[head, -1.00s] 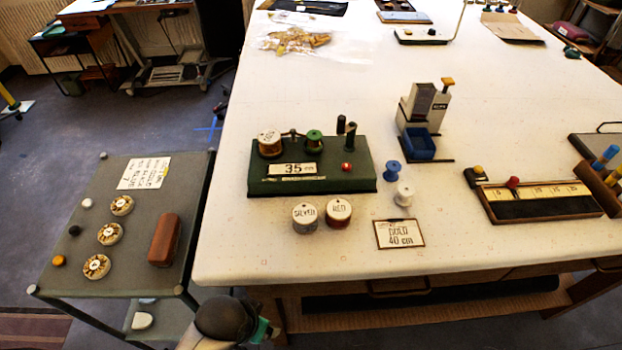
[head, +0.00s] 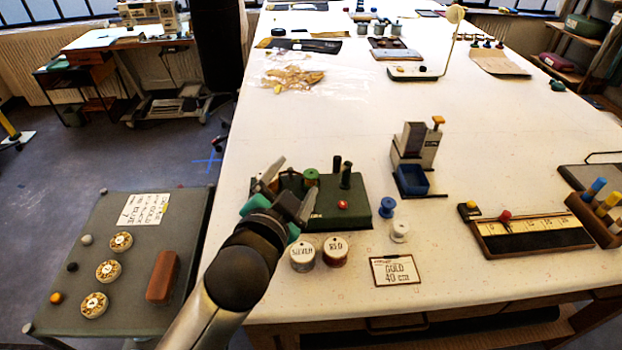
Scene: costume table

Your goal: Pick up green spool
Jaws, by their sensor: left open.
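The green spool (head: 311,176) stands upright on the dark green stand (head: 358,208), with its top showing and its lower part partly hidden by my gripper. My left gripper (head: 287,190) is open, with its fingers over the left part of the stand, just left of and nearer than the spool. I cannot tell whether it touches anything. The gripper hides the stand's label and the spool with the white top at the left end. My right gripper is not in view.
Dark pegs (head: 345,175) and a red knob (head: 343,205) are on the stand. White-topped SILVER (head: 302,253) and RED (head: 335,250) spools stand in front. A blue spool (head: 386,208), a white spool (head: 399,231) and a GOLD 40 cm card (head: 397,271) are to the right.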

